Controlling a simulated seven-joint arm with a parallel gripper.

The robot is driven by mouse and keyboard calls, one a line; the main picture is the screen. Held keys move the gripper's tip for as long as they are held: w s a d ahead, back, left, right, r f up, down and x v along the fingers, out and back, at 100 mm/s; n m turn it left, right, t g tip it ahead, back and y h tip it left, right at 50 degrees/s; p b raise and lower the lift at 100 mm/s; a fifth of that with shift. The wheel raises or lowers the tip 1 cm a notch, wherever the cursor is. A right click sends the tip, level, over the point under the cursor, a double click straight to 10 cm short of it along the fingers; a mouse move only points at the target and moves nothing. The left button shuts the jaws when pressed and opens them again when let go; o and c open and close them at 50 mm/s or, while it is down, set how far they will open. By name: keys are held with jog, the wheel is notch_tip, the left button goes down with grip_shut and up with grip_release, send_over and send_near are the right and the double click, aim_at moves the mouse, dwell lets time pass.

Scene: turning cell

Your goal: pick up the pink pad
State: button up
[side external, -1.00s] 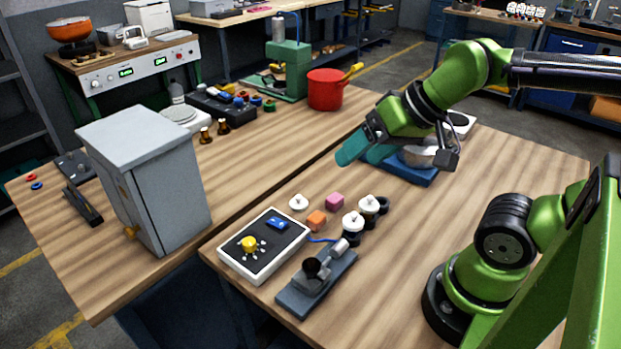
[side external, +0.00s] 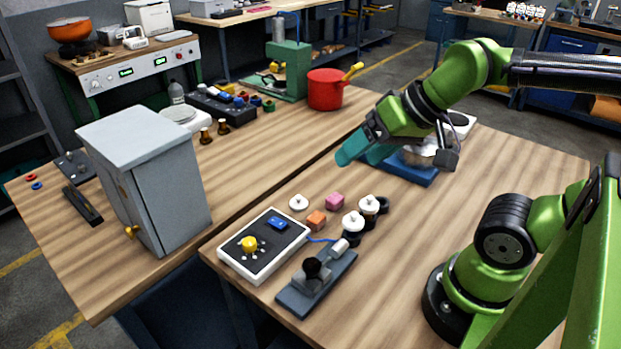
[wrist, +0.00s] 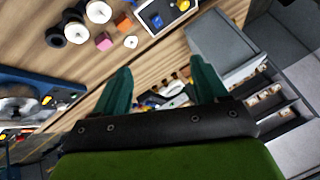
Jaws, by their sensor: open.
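The pink pad (side external: 334,201) is a small block lying on the near wooden table, beside an orange block (side external: 316,221). In the wrist view the pink pad (wrist: 103,41) shows at the upper left, clear of my fingers. My gripper (side external: 355,150) has teal fingers and hangs above the table, behind the pink pad and apart from it. In the wrist view my gripper (wrist: 160,82) has its fingers spread with nothing held between them.
White-topped round pieces (side external: 353,223) stand close to the pink pad. A control box with a yellow knob (side external: 250,243) and a joystick unit (side external: 315,275) lie in front. A blue-based device (side external: 412,172) sits under my arm. A grey cabinet (side external: 150,190) stands left.

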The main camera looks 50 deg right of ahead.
dwell(0.3)
jog(key=n+g+h, duration=0.2)
jog(key=n+g, duration=0.1)
jog(key=g, duration=0.4)
send_over(335, 197)
notch_tip(335, 197, down, 18)
jog(key=shift+s+r, duration=0.1)
jog(key=shift+r, duration=0.05)
jog(key=shift+a+f, duration=0.1)
jog(key=shift+f, duration=2.7)
jog(key=c, duration=1.1)
notch_tip(335, 197, up, 10)
jog(key=shift+r, duration=0.1)
